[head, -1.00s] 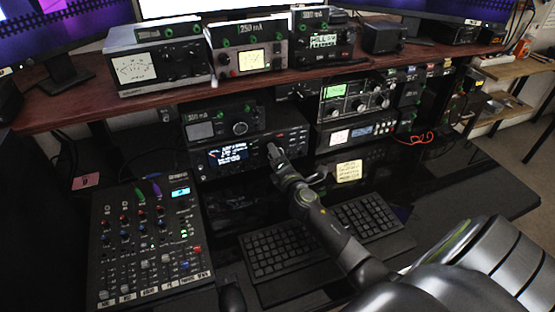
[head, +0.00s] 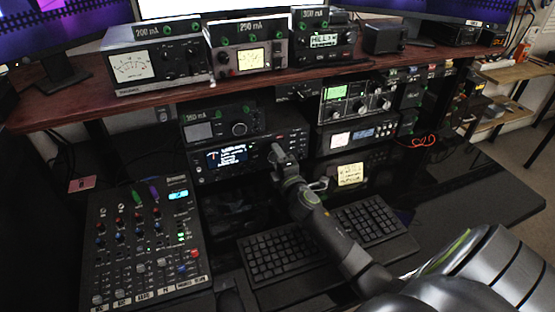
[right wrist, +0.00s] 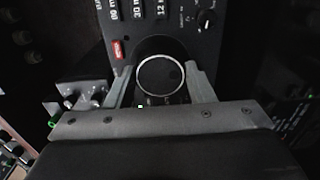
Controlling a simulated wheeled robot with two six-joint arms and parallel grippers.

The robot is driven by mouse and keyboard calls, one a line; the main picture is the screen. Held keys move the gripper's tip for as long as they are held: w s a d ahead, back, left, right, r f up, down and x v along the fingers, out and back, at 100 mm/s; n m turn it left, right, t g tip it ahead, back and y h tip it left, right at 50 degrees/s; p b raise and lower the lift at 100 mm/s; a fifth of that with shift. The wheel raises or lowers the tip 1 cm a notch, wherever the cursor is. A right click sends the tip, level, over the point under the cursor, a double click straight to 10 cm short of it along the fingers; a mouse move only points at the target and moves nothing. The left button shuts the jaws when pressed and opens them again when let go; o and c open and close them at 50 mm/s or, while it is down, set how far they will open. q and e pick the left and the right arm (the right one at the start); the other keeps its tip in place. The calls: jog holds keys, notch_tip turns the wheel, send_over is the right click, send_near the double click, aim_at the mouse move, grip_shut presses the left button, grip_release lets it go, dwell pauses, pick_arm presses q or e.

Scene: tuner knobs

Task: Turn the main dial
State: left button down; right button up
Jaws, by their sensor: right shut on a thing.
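The main dial (right wrist: 160,76) is a round dark knob with a bright rim, seen in the right wrist view on the front of a black radio (right wrist: 165,22). In the head view this radio (head: 203,175) sits under the desk shelf, with a lit display (head: 228,157) at its left. My right gripper (head: 277,153) reaches the radio's front and hides the dial there. In the right wrist view its two fingers (right wrist: 159,78) stand on either side of the dial, shut on it. My left gripper is not in view.
A keyboard (head: 275,254) lies below my right arm. A mixer (head: 145,245) with several knobs stands at the left. Another device (head: 355,137) is right of the radio, and meters (head: 160,65) stand on the shelf (head: 100,105) above.

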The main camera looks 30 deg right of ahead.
jog(key=shift+f, duration=0.1)
jog(key=o, duration=1)
jog(key=shift+c, duration=0.2)
jog(key=v, duration=1.7)
jog(key=shift+s+d+b, duration=0.1)
jog(key=shift+s+b, duration=0.15)
jog(key=shift+b, duration=0.05)
